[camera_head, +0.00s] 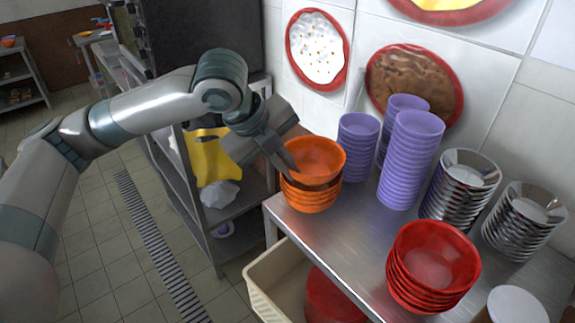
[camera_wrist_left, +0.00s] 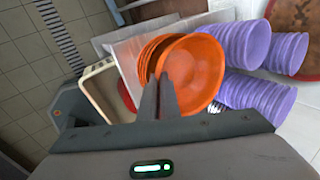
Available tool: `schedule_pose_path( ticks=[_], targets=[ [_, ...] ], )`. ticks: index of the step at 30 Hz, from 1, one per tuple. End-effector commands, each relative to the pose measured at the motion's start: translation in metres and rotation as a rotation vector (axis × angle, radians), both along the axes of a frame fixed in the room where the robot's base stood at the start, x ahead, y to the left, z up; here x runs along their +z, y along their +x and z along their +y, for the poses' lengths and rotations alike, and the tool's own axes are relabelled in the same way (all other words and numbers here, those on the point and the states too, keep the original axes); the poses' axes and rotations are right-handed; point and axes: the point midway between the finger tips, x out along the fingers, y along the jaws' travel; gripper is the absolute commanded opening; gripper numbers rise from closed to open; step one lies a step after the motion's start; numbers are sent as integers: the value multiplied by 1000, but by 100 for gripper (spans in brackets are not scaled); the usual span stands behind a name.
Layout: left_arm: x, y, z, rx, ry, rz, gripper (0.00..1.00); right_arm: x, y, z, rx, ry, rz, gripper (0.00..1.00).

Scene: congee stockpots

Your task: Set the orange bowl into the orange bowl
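An orange bowl (camera_head: 318,157) is just above a stack of orange bowls (camera_head: 312,201) at the left end of the metal table. A dark gap shows between it and the stack, and I cannot tell whether they touch. My left gripper (camera_head: 291,170) reaches in from the left, its fingers at the bowl's near-left rim. In the left wrist view the gripper's fingers (camera_wrist_left: 158,100) are close together with the rim of the bowl (camera_wrist_left: 197,70) between them. The stack (camera_wrist_left: 150,55) shows just left of it there. My right gripper is not in view.
Purple bowl stacks (camera_head: 408,160) stand close right of the orange bowls. Metal bowl stacks (camera_head: 460,185) and a red bowl stack (camera_head: 432,265) are farther right. A cream crate (camera_head: 262,280) is below the table's front edge. The table's middle (camera_head: 350,225) is clear.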

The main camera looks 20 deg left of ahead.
Motion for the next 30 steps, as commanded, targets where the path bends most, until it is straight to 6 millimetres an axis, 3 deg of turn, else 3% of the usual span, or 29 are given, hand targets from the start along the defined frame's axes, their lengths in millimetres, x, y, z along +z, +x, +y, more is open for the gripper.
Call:
schedule_pose_path(
  ticks=[27,30],
  targets=[
    [-6,0,0,0,0,0,0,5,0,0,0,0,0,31],
    [-6,0,0,0,0,0,24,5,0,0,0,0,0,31]
  ],
)
